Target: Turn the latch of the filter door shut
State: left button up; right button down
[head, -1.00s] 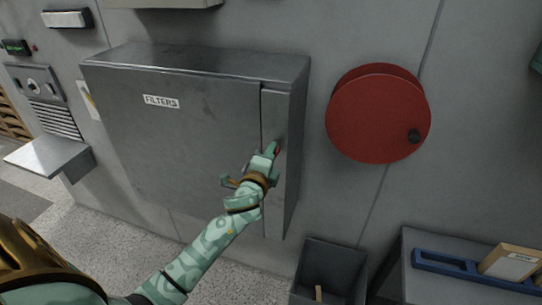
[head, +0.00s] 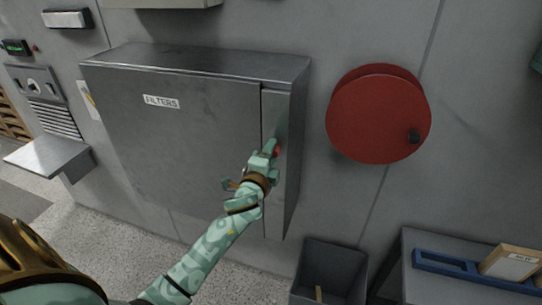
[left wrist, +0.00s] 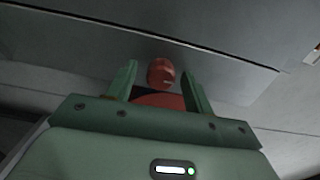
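The grey metal filter cabinet, labelled "FILTERS", hangs on the wall in the head view. Its filter door (head: 185,135) is closed flat, with a narrow strip at its right side. The red latch (head: 279,151) is on that strip, mostly hidden behind my left gripper (head: 273,149). In the left wrist view the latch (left wrist: 161,72) shows as a red knob between the two green fingers of my left gripper (left wrist: 160,78). The fingers stand apart, one on each side, with small gaps seen beside the knob. I cannot tell the latch's exact angle. My right gripper is not in view.
A red round reel (head: 372,115) with a black knob is on the wall to the right. A dark open bin (head: 330,262) stands below. A grey bench with a blue tray (head: 445,262) and a box (head: 510,262) is at the lower right. A metal shelf (head: 48,157) juts out at left.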

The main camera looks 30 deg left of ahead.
pick_arm(q)
jog(key=b+v, duration=0.2)
jog(key=v, duration=1.4)
jog(key=shift+s+d, duration=0.1)
jog(key=shift+d, duration=0.05)
